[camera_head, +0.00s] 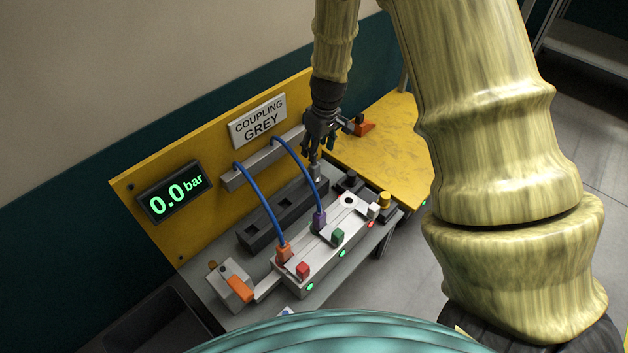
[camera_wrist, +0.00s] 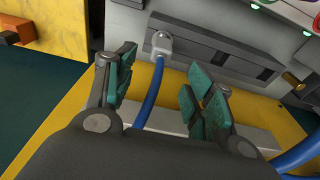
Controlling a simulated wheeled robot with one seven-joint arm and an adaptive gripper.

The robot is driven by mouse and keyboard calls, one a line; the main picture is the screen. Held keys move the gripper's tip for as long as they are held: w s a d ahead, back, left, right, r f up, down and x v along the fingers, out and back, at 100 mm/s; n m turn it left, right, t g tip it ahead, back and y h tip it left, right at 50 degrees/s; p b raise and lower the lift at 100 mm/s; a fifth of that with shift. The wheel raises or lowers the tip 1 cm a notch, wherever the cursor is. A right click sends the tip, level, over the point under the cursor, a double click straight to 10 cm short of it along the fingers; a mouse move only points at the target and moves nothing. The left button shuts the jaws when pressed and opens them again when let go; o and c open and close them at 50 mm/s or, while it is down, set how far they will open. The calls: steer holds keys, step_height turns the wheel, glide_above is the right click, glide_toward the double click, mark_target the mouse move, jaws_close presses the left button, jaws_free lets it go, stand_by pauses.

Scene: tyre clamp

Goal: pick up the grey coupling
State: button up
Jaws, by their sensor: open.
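The grey coupling (camera_wrist: 160,43) sits at one end of the dark slotted rack (camera_wrist: 205,50), with a blue hose (camera_wrist: 150,95) running from it between my fingers in the wrist view. In the head view the coupling (camera_head: 315,173) shows as a small light-grey piece at the rack's far end, just below my fingertips. My gripper (camera_wrist: 160,76) is open and empty, its green-padded fingers apart to either side of the hose. It also shows in the head view (camera_head: 314,153). The coupling lies ahead of the fingertips; whether they touch it cannot be told.
A white manifold block (camera_head: 325,250) stands in front of the rack (camera_head: 260,238), carrying an orange coupling (camera_head: 284,254) and a purple coupling (camera_head: 319,220) with blue hoses. A yellow back panel (camera_head: 150,240) stands behind. A sign (camera_head: 258,120) reads COUPLING GREY; a display (camera_head: 175,192) reads 0.0 bar.

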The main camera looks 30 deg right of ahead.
mark_target(315, 165)
steer(key=shift+w+f, duration=0.2)
steer(key=f, duration=0.1)
steer(key=f+b, duration=0.1)
steer(key=f, duration=0.1)
steer(key=f+b, duration=0.1)
steer(key=f, duration=0.1)
steer(key=shift+w+a, duration=0.15)
steer(key=shift+w, duration=0.15)
step_height(315, 165, down, 4)
steer(key=b, duration=0.2)
steer(key=shift+s+a+f+b, duration=0.1)
steer(key=shift+f+b, duration=0.05)
steer(key=shift+b, duration=0.2)
steer(key=shift+f, duration=0.45)
steer(key=c, duration=1.2)
